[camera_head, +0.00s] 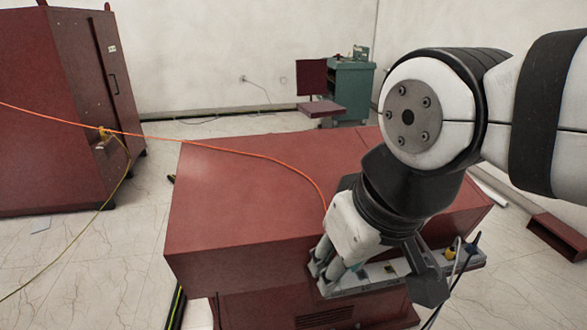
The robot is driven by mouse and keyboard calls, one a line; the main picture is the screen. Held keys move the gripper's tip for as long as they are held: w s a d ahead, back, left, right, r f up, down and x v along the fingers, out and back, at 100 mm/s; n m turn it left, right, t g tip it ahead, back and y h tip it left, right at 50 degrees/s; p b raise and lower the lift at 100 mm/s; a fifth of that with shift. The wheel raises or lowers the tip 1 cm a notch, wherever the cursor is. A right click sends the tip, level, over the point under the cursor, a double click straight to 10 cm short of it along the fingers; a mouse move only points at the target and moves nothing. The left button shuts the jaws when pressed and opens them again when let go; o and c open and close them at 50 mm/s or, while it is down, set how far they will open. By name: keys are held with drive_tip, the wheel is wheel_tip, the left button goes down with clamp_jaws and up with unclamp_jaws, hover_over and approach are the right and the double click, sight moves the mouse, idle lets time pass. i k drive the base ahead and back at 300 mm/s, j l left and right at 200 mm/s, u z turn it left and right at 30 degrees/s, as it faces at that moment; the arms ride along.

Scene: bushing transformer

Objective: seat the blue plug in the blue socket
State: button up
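My gripper (375,268) is at the front edge of the red cabinet, over a light grey connector strip (376,283). A small blue-teal patch (359,267) shows beside the gripper's left-hand parts. I cannot tell whether it is the blue plug or the blue socket. The gripper's own parts hide much of the strip's left end. Whether the fingers are open or shut, or hold anything, is not clear.
The red cabinet (230,200) has a wide, clear top. An orange cable (250,155) runs across it towards my gripper. A yellow connector (450,253) and dark cables stand at the strip's right end. A tall red cabinet (30,110) stands left; a green cabinet (350,95) stands behind.

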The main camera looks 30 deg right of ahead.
sight(391, 273)
drive_tip(key=z, duration=1.5)
drive_tip(key=i+l, duration=0.25)
drive_tip(key=k, duration=0.65)
drive_tip(key=l+u, duration=0.05)
